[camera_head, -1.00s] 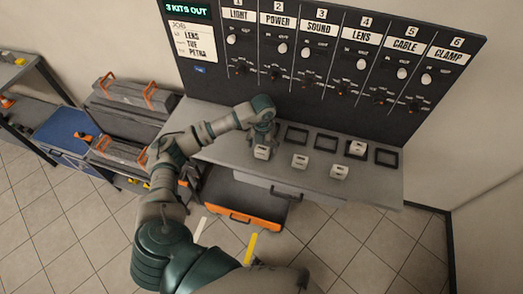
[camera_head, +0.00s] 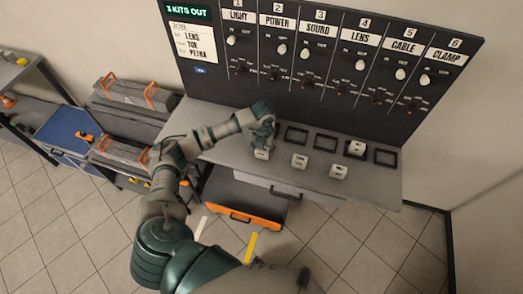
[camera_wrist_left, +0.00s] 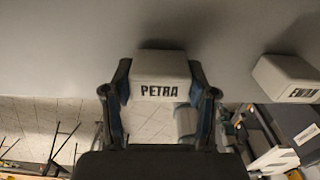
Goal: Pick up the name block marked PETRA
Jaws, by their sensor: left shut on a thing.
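The white name block marked PETRA (camera_wrist_left: 160,78) sits between the two fingers of my left gripper (camera_wrist_left: 160,96) in the left wrist view, with a finger against each side. In the head view the block (camera_head: 261,154) shows below my left gripper (camera_head: 264,141), at the shelf's left part. My left gripper is shut on it. I cannot tell whether the block touches the shelf. My right gripper is not in view.
Another block, marked EWAN (camera_wrist_left: 290,78), stands to the right. More white blocks (camera_head: 299,161) (camera_head: 338,172) stand on the grey shelf (camera_head: 370,187). One block (camera_head: 356,148) sits in a dark frame; empty frames (camera_head: 326,142) lie beside it. The labelled panel (camera_head: 330,70) rises behind.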

